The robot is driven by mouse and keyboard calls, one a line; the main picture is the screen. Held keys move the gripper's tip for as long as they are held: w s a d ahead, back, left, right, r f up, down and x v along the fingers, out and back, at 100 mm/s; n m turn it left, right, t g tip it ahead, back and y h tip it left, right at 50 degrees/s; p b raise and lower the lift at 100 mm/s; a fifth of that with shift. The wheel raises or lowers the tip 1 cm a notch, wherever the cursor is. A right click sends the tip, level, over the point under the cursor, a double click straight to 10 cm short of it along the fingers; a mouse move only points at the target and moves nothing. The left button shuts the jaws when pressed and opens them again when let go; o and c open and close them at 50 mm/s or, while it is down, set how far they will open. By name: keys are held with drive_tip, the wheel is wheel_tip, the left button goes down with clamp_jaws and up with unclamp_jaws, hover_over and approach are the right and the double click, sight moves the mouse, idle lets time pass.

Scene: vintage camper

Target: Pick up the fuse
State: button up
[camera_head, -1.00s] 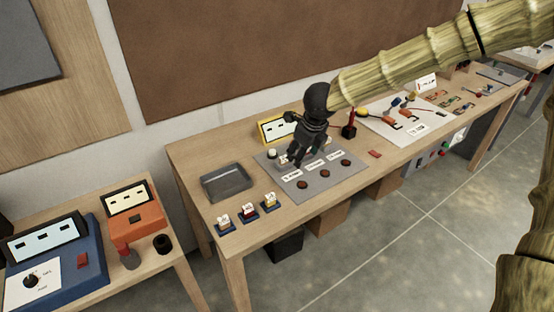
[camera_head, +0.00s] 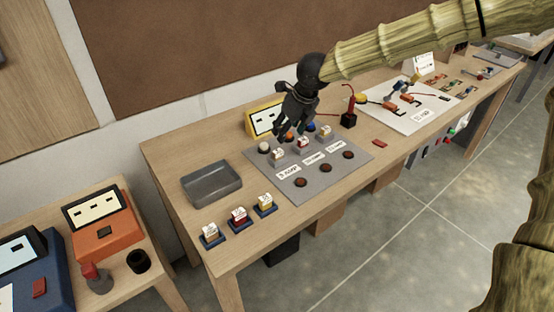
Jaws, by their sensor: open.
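My gripper (camera_head: 284,126) is open and empty, with its fingers pointing down over the back edge of a grey panel (camera_head: 276,176). On the panel, small white-topped labelled blocks (camera_head: 303,144) stand in a row, with a white (camera_head: 264,147), an orange (camera_head: 290,137) and a blue (camera_head: 311,127) round piece behind them. Three dark red round pieces (camera_head: 325,169) lie in front of white labels. I cannot tell which piece is the fuse. The fingers partly hide the panel's back row.
A grey tray (camera_head: 212,184) sits on the workbench at left. A yellow meter (camera_head: 262,118) stands behind my gripper. A black holder with a red tool (camera_head: 349,118) and a white board with clips (camera_head: 425,119) are to the right.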

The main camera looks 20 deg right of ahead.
hover_over(278, 151)
drive_tip(key=s+d, duration=0.1)
drive_tip(key=s, duration=0.1)
wheel_tip(278, 151, down, 4)
drive_tip(key=shift+w+f+p, duration=0.1)
drive_tip(key=shift+p, duration=0.3)
drive_tip(key=shift+s+p+x, duration=0.2)
drive_tip(key=shift+p+x, duration=0.2)
drive_tip(key=shift+x, duration=1.1)
drive_tip(key=shift+s+p+x, duration=0.25)
drive_tip(key=shift+p+x, duration=0.1)
drive_tip(key=shift+x, duration=1.15)
drive_tip(key=shift+f, duration=0.2)
drive_tip(key=c, duration=0.9)
